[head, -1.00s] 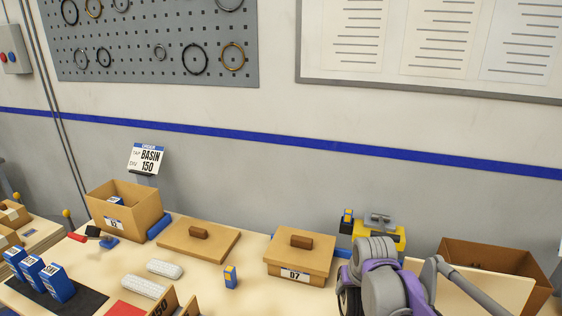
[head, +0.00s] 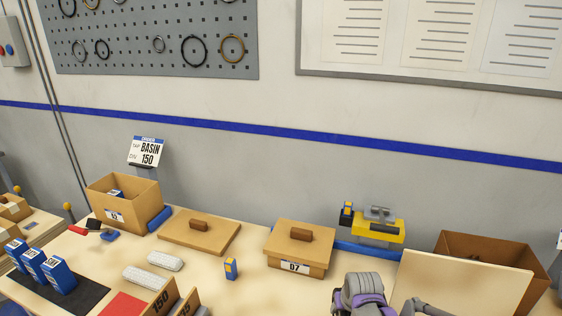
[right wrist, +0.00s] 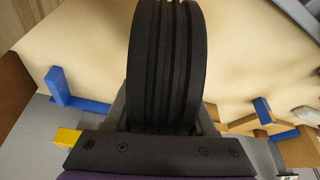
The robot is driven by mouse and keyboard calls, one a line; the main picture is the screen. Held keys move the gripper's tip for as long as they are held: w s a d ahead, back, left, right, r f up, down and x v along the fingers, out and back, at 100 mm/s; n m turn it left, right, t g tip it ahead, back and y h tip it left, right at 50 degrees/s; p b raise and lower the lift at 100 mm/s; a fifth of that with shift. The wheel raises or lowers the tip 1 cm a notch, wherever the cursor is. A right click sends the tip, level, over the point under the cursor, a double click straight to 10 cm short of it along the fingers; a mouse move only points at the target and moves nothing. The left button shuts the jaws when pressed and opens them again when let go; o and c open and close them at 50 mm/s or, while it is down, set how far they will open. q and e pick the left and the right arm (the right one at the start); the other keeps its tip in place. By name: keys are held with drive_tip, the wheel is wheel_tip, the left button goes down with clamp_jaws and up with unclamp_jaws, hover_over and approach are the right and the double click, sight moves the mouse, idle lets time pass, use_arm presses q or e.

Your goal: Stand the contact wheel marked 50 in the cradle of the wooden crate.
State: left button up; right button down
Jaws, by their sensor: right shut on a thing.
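A black grooved wheel (right wrist: 168,60) fills the middle of the right wrist view. My right gripper (right wrist: 165,118) is shut on it, with a grey finger at each side. Any number on the wheel is out of sight. In the head view my right arm is at the bottom edge, and its gripper and the wheel are below the picture. I cannot tell which container is the crate with the cradle. A brown open box (head: 449,245) stands at the right behind a pale board (head: 455,287). My left gripper is not in view.
An open box (head: 146,208), a flat lid (head: 222,233), grey rolls (head: 166,261), blue boxes (head: 59,274) and wooden pieces marked 150 (head: 168,297) lie to the left. A yellow device (head: 384,232) stands behind.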

wheel_tip(320, 180, up, 14)
wheel_tip(320, 180, down, 13)
drive_tip(key=shift+w+f, duration=0.1)
drive_tip(key=shift+w, duration=0.05)
drive_tip(key=shift+f, duration=0.3)
wheel_tip(320, 180, up, 14)
drive_tip(key=shift+f, duration=0.25)
wheel_tip(320, 180, down, 13)
drive_tip(key=shift+f, duration=0.45)
drive_tip(key=shift+s+a, duration=0.1)
drive_tip(key=shift+s, duration=0.1)
